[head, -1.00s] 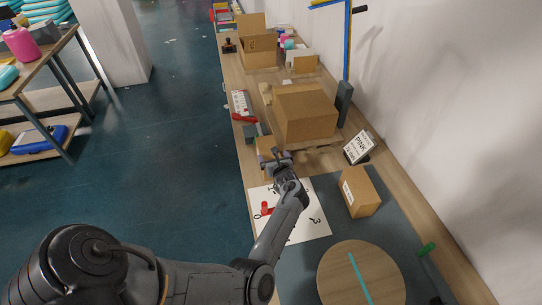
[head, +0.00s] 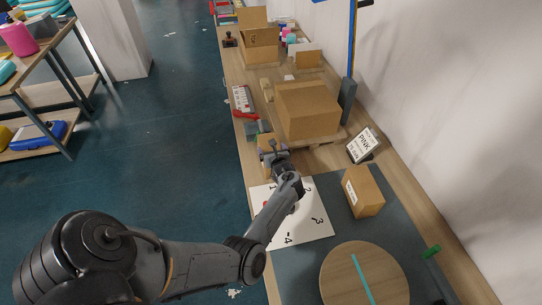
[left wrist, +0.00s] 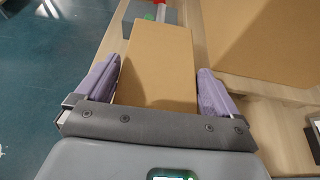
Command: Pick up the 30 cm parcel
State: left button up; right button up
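A brown cardboard parcel (head: 265,139) lies near the left edge of the long table, partly hidden by my left gripper (head: 273,152). In the left wrist view, the parcel (left wrist: 157,65) lies between the two purple-padded fingers of the gripper (left wrist: 158,80). The fingers are spread, one on each side, with what looks like a narrow gap at each side. No size shows on this parcel. A labelled carton (head: 364,192) stands on the dark mat, and a much larger carton (head: 308,112) stands beyond. My right gripper is not in view.
The larger carton stands close to the right of the gripper. A numbered white sheet (head: 318,232) lies under my left forearm. A round wooden disc (head: 338,280) is nearer, and a sign (head: 363,145) stands by the wall.

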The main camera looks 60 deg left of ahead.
pick_arm(q)
jog(key=c, duration=1.4)
jog(key=shift+r, duration=0.15)
jog(key=shift+c, duration=0.3)
jog(key=shift+r, duration=0.1)
